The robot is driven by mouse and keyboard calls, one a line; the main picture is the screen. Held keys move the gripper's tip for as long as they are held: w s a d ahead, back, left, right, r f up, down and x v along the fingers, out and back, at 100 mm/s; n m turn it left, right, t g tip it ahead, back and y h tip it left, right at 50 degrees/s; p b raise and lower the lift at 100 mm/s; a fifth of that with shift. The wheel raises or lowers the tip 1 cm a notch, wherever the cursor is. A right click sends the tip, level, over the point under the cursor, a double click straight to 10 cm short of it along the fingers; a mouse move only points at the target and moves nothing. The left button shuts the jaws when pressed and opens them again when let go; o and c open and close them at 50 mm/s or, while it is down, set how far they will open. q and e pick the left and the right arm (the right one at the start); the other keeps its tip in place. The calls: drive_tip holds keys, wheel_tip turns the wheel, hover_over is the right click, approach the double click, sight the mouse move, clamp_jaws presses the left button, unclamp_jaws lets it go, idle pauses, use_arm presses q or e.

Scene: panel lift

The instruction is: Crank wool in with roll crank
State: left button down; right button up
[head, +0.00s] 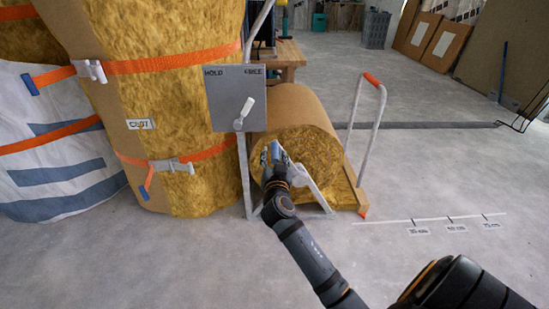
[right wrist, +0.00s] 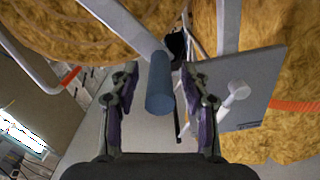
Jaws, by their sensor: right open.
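The wool roll (head: 312,150), yellow with a brown backing, lies on its side in a low white frame, its round end facing me. A pale crank arm shows in the right wrist view (right wrist: 128,22), and its blue-grey cylindrical handle (right wrist: 160,85) points towards the camera. My right gripper (head: 272,154) is at the roll's end face, at the crank handle. In the right wrist view its two fingers (right wrist: 158,92) are apart, one on each side of the handle, with gaps showing. My left gripper is not in view.
A grey plate (head: 222,92) marked HOLD and FREE has a white lever (head: 246,108) tilted up to the right. Tall strapped wool bales (head: 185,95) stand at left. A red-gripped push handle (head: 372,80) rises behind the roll. Floor marks (head: 430,220) lie at right on clear floor.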

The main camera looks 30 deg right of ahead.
drive_tip(key=shift+w+d, duration=0.3)
drive_tip(key=shift+w, duration=0.15)
drive_tip(key=shift+c, duration=0.4)
clamp_jaws()
